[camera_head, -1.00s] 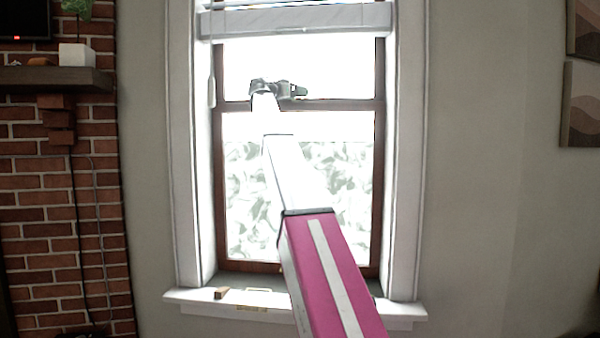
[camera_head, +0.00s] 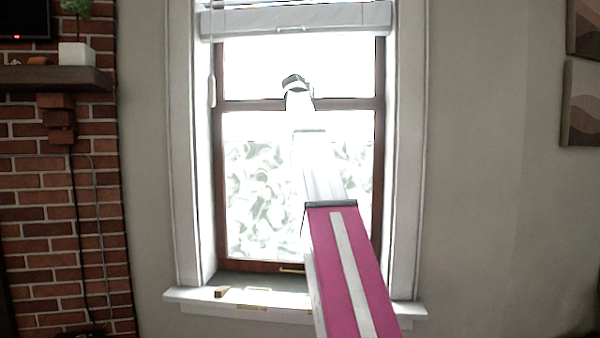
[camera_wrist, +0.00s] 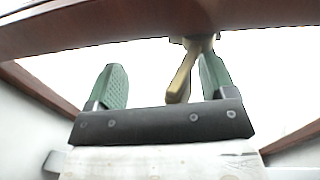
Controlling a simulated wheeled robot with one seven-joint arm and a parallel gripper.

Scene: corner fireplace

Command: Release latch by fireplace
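A brass-coloured latch lever (camera_wrist: 183,75) hangs down from the brown window rail (camera_wrist: 100,30) in the wrist view. My gripper (camera_wrist: 160,68) is open, with its two green fingers apart. The lever shows between the fingers, close to the right one; I cannot tell whether they touch. In the head view my gripper's end (camera_head: 297,84) is in front of the window, just above the middle rail (camera_head: 250,105). The fingers and the latch are hidden there.
A white sill (camera_head: 190,296) runs under the window, with a small brown block (camera_head: 221,291) on it. A raised white blind (camera_head: 300,20) is above. A brick fireplace (camera_head: 60,210) with a wooden mantel (camera_head: 40,79) stands at the left. Framed pictures (camera_head: 582,105) hang at the right.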

